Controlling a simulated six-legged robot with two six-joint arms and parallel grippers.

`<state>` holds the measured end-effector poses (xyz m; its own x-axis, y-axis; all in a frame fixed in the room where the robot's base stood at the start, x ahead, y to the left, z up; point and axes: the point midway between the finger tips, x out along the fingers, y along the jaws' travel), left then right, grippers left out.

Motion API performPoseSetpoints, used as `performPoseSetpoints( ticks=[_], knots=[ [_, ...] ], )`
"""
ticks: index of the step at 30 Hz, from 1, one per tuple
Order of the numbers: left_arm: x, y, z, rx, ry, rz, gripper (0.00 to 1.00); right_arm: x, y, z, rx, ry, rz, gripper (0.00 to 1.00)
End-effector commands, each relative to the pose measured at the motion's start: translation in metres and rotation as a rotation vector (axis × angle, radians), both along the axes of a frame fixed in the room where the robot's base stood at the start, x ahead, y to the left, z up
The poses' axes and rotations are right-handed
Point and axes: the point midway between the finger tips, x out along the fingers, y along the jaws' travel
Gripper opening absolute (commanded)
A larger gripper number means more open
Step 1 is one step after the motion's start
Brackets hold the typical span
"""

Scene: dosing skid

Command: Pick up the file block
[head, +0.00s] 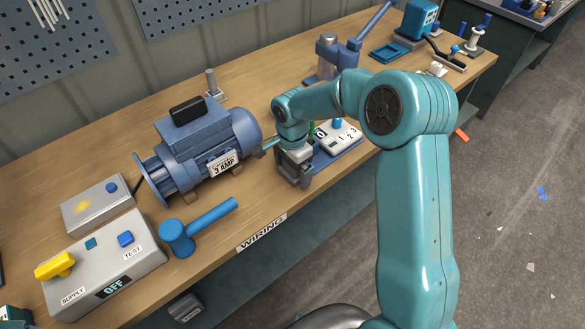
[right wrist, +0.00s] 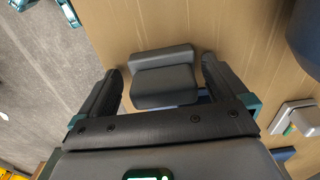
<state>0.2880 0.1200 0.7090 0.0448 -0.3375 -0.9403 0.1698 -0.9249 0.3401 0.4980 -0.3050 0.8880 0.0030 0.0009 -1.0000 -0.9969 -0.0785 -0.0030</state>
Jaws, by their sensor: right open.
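A dark grey block in two stepped parts (right wrist: 164,78), which I take to be the file block, lies on the wooden bench in the right wrist view. My right gripper (right wrist: 162,75) is open, with one black finger on each side of the block and a gap showing at both sides. In the head view my right gripper (head: 293,178) is low over the bench, right of the blue motor. There the dark block and the fingers are hard to tell apart. My left gripper is not in view.
The blue motor (head: 207,145) stands left of my right gripper. A white numbered switch box (head: 338,136) is close on its right. A blue mallet (head: 195,230) and a grey supply box (head: 105,262) are at the front left.

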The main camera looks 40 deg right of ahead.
Motion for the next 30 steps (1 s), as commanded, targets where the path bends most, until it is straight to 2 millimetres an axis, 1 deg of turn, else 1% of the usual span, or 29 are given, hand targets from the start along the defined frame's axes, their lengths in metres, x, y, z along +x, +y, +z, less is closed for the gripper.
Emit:
performPoseSetpoints(
  ticks=[5,6,8,9,11,12,19,23,26,29,30],
  knots=[
    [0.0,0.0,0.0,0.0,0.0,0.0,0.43,0.0,0.0,-0.001,0.0,0.0,0.0,1.0],
    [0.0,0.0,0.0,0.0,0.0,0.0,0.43,0.0,0.0,-0.001,0.0,0.0,0.0,0.94],
    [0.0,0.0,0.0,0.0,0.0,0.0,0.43,0.0,0.0,0.0,0.0,0.0,0.0,0.74],
    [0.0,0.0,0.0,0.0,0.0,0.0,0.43,0.0,0.0,0.0,0.0,0.0,0.0,0.61],
    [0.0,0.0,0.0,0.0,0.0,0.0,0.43,0.0,0.0,0.0,0.0,-0.001,0.0,0.41],
    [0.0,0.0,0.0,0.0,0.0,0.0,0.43,0.0,0.0,0.0,0.0,-0.001,0.0,0.39],
    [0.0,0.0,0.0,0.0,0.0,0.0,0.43,0.0,0.0,0.001,-0.001,-0.001,0.0,0.39],
    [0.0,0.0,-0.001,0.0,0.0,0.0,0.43,0.001,0.0,0.007,-0.002,-0.003,0.0,0.39],
    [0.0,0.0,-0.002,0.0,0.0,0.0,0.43,0.001,0.0,0.019,-0.003,-0.005,0.0,0.39],
    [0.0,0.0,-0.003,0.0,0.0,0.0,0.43,0.001,0.0,0.039,-0.001,-0.007,-0.001,0.39],
    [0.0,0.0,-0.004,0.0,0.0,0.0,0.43,0.002,0.0,0.049,-0.002,-0.008,-0.001,0.39]
  ],
)
